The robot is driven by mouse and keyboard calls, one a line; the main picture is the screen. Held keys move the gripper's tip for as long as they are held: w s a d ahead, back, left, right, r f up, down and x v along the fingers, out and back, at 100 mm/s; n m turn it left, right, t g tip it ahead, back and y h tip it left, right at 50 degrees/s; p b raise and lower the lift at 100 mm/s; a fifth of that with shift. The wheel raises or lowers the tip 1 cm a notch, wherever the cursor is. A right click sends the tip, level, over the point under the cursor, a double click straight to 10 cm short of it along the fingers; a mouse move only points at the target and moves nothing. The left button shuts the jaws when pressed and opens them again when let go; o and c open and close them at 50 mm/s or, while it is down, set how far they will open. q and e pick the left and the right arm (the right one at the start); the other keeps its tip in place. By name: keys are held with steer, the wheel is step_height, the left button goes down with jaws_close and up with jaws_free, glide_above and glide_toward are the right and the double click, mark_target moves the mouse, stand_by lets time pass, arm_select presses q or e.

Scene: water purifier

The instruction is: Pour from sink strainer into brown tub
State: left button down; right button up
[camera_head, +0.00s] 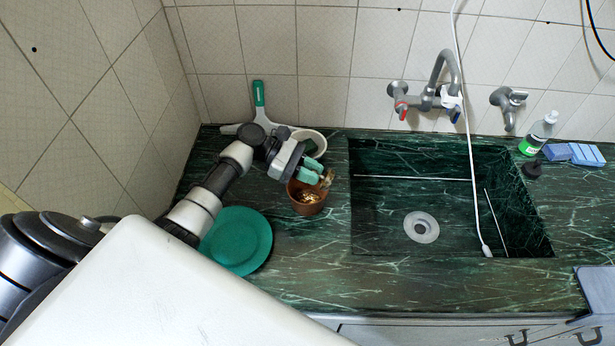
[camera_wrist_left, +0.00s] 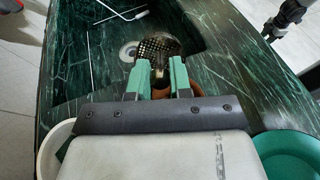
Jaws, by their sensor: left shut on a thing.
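My left gripper (camera_head: 316,172) is shut on the metal sink strainer (camera_head: 327,178), just above and at the back of the brown tub (camera_head: 307,208). In the left wrist view the strainer (camera_wrist_left: 157,46) shows as a perforated bowl tilted beyond the green fingertips (camera_wrist_left: 158,78). The brown tub stands on the counter, and golden bits show inside it. In the left wrist view the tub (camera_wrist_left: 194,88) is mostly hidden behind the fingers. I cannot tell whether anything is left in the strainer. My right gripper is not clearly seen.
A green plate (camera_head: 240,243) lies left of the tub under my left arm. A white bowl (camera_head: 317,137) and a green-handled squeegee (camera_head: 259,94) are behind. The sink (camera_head: 390,225) opens to the right. A bottle (camera_head: 538,133) and blue sponges (camera_head: 585,154) stand far right.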

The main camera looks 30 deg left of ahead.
mark_target(331, 178)
arm_select(q)
steer(key=shift+w+d+r+g+y+p, duration=0.1)
steer(key=shift+d+r+g+y+p, duration=0.2)
steer(key=shift+y+p, duration=1.05)
steer(key=shift+w+d+r+g+y+p, duration=0.1)
steer(key=shift+d+r+y+p, duration=0.35)
steer(key=shift+p, duration=1.95)
steer(key=shift+d+r+g+y+p, duration=0.2)
steer(key=shift+r+y+p, duration=0.35)
steer(key=shift+p, duration=1.35)
steer(key=shift+w+d+f+y+p, duration=0.1)
steer(key=shift+d+f+y+p, duration=0.15)
steer(key=shift+d+y+p, duration=0.4)
steer(key=shift+d+g+y, duration=0.2)
steer(key=shift+g+y, duration=0.1)
steer(key=shift+y, duration=0.2)
steer(key=w+d+f+g+y, duration=0.1)
steer(key=d+f+y, duration=0.1)
steer(key=d+y, duration=0.5)
steer(key=shift+w+d+f+b, duration=0.35)
steer(key=shift+d+f, duration=0.05)
steer(key=shift+d, duration=0.2)
